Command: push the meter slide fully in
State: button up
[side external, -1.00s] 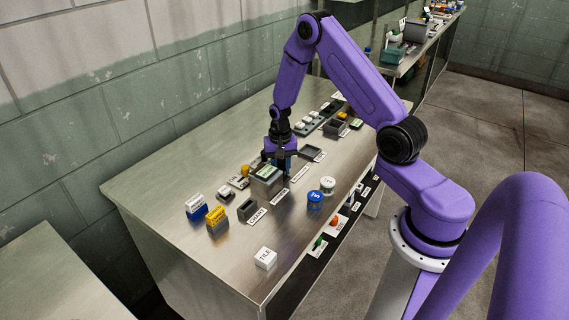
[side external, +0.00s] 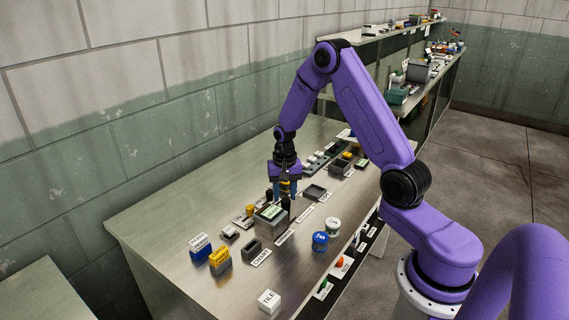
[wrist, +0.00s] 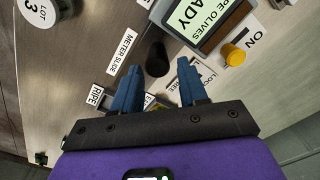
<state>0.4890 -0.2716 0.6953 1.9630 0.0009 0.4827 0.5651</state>
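The meter slide appears to be a dark round knob (wrist: 156,58) beside the "METER SLIDE" label (wrist: 122,50) in the wrist view. How far in it sits cannot be told. My gripper (wrist: 160,67) is open, its two blue fingers apart with the knob just ahead of the gap between their tips. Nothing is held between them, and contact with the knob cannot be made out. In the side view my gripper (side external: 285,190) points down just behind the grey box (side external: 268,225) with a green screen. That box also shows in the wrist view (wrist: 222,38), its screen reading "OLIVES" and "READY".
A yellow knob (wrist: 232,55) stands near the "ON" label (wrist: 255,38). A white "LOT 3" cylinder (wrist: 38,12) is at the upper left. In the side view, a grey open tray (side external: 314,193) lies right of my gripper.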

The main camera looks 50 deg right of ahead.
notch_tip(320, 180, up, 12)
jog(key=shift+f, duration=0.25)
jog(key=shift+a, duration=0.1)
jog(key=s+a+r+n, duration=0.2)
jog(key=s+a+n, duration=0.3)
jog(key=a, duration=0.3)
jog(key=s+a+r+n, duration=0.2)
jog(key=s+a+n, duration=0.3)
jog(key=a, duration=0.3)
jog(key=s+a+r+n, duration=0.1)
jog(key=s+a+n, duration=0.2)
jog(key=s+n, duration=0.8)
jog(key=s, duration=0.9)
jog(key=shift+r+n, duration=0.2)
jog(key=shift+n, duration=0.1)
